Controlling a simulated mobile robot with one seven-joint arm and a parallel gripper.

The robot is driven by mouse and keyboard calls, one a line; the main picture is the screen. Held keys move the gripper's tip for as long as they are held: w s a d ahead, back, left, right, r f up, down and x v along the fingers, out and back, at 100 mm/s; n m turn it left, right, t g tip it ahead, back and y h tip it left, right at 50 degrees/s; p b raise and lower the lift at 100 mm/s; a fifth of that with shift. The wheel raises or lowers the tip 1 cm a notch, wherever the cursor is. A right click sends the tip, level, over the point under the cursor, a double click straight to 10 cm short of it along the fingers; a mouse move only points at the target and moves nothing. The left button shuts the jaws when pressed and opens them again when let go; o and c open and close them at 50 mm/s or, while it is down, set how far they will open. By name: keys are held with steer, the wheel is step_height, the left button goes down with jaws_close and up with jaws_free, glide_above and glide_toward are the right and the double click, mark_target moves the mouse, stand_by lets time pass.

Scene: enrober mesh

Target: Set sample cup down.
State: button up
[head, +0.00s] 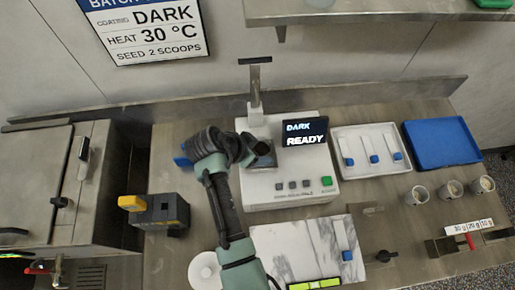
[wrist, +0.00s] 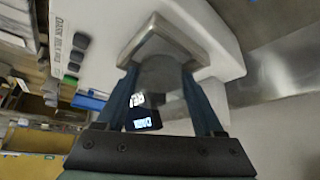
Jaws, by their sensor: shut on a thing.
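My gripper (wrist: 163,100) is shut on a translucent grey sample cup (wrist: 160,78), which shows between its two fingers in the wrist view. Beyond the cup is a square metal plate (wrist: 170,44) on the white machine (wrist: 105,25); I cannot tell whether the cup touches it. In the head view my gripper (head: 252,153) is over the left part of the white machine (head: 290,200), beside the dark square plate (head: 264,158). The held cup is not distinguishable there. The machine's display (head: 306,132) reads DARK READY.
Several other things stand around: small cups (head: 417,195) at right, a white tray (head: 371,170) with blue-ended tools, a blue tray (head: 437,145), and a marble slab (head: 290,240) in front. A black and yellow device (head: 160,210) stands left. A metal post (head: 255,85) rises behind the machine.

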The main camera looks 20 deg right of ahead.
steer(key=shift+f+b, duration=0.3)
steer(key=shift+f, duration=0.1)
steer(key=o, duration=1.6)
steer(key=shift+c, duration=0.2)
steer(key=shift+r+p, duration=0.45)
steer(key=b+v, duration=0.2)
steer(key=v, duration=1)
steer(key=w+a+r+n+t+y, duration=0.1)
steer(key=w+a+r+n+t, duration=0.15)
steer(key=w+r+t, duration=0.7)
steer(key=w+a+r+n+t+y, duration=0.1)
steer(key=w+r+n+t, duration=0.25)
steer(key=r, duration=1.25)
steer(key=s+a+r+n+t+y, duration=0.1)
steer(key=s+r+n+t, duration=0.15)
steer(key=r, duration=0.55)
steer(key=s+a+r+n+t+y, duration=0.1)
steer(key=s+r+n+t, duration=0.15)
steer(key=r, duration=0.55)
steer(key=s+a+r+n+t+y, duration=0.1)
steer(key=s+r+n+t+y, duration=0.1)
steer(key=s+r+t, duration=0.5)
steer(key=s+r+n, duration=0.1)
steer(key=s+r, duration=0.3)
steer(key=r, duration=0.4)
steer(key=shift+s+a+r, duration=0.15)
steer(key=shift+a+r, duration=0.05)
steer(key=shift+a, duration=0.15)
